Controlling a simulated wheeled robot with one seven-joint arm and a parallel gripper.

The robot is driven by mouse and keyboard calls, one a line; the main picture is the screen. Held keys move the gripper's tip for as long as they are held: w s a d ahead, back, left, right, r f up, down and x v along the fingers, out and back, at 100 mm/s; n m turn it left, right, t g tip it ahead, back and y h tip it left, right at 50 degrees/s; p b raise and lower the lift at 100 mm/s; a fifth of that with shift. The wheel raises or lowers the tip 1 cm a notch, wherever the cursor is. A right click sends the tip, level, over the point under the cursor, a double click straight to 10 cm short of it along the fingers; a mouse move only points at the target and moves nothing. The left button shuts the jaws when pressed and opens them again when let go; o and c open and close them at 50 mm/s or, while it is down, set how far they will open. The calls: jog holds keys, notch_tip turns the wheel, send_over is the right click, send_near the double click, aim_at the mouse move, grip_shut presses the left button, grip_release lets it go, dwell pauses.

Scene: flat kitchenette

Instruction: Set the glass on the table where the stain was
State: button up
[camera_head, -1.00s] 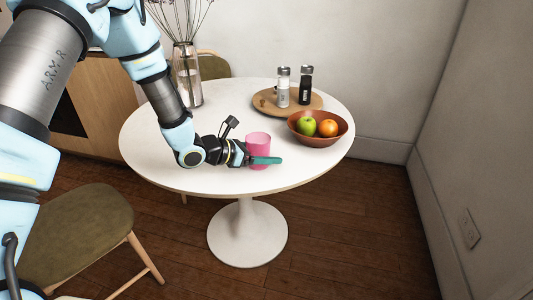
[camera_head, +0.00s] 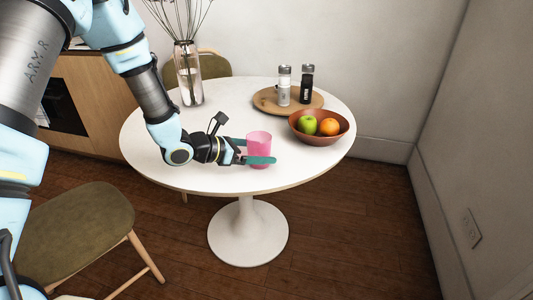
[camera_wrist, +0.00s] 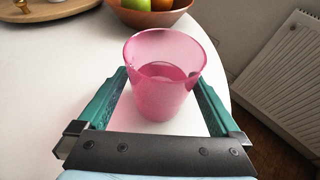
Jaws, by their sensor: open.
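The pink translucent glass (camera_head: 259,146) stands upright on the white round table (camera_head: 215,115), near its front edge. It also shows in the wrist view (camera_wrist: 163,80). My gripper (camera_head: 258,152) is open and low over the table, with its green fingers on either side of the glass. In the wrist view the fingers (camera_wrist: 160,100) reach along both sides of the glass, with a narrow gap on the left; on the right I cannot tell if it touches. No stain shows on the visible tabletop.
A brown bowl (camera_head: 330,137) with a green apple and an orange stands behind and right of the glass. A round wooden tray (camera_head: 263,103) holds two shakers. A glass vase (camera_head: 188,80) with stems stands at the back left. The table's left part is clear.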

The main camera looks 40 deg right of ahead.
aim_at(249, 151)
jog(key=v, duration=0.9)
jog(key=shift+b, duration=0.4)
jog(key=w+a+r+m+t+y, duration=0.1)
jog(key=a+m+y, duration=0.5)
jog(key=a, duration=1.4)
jog(key=w+a+r+m+t+y, duration=0.2)
jog(key=a+m+y, duration=0.5)
jog(key=a, duration=1.2)
jog(key=r+m+t, duration=0.1)
jog(key=m, duration=0.2)
jog(key=shift+a+r+m, duration=0.25)
jog(key=shift+a+m, duration=0.1)
jog(key=shift+m, duration=0.05)
notch_tip(249, 151, up, 7)
jog(key=p, duration=0.7)
